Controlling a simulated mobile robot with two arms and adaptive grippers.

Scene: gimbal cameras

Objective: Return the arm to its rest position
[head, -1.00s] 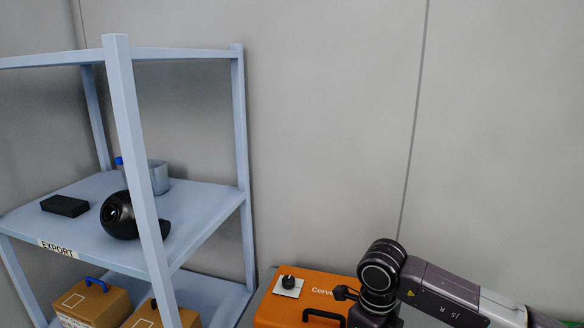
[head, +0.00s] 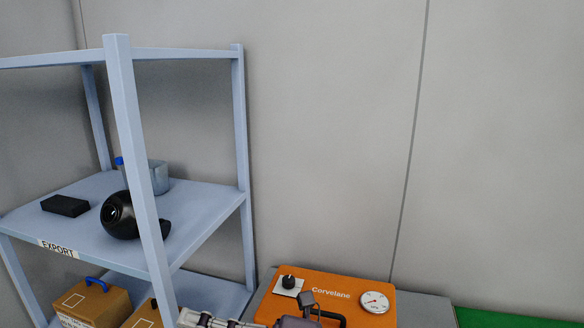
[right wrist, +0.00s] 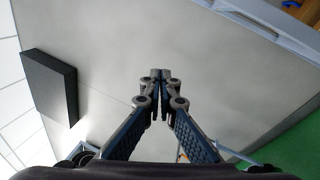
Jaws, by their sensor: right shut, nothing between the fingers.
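My right gripper (right wrist: 160,76) is shut and empty, with its fingertips together in the right wrist view. In the head view my right arm shows only at the bottom edge, in front of the orange Corvelane case (head: 330,284). Most of that arm is below the frame. The fingers are clear of any object in the wrist view, with grey wall behind them. My left gripper is in neither view.
A blue-grey shelf rack (head: 205,225) stands at left, holding a black camera (head: 118,215), a black block (head: 65,206) and a grey container (head: 158,177). Boxes (head: 92,303) sit lower. The case has a dial gauge (head: 374,302). Green floor (head: 515,318) shows at lower right.

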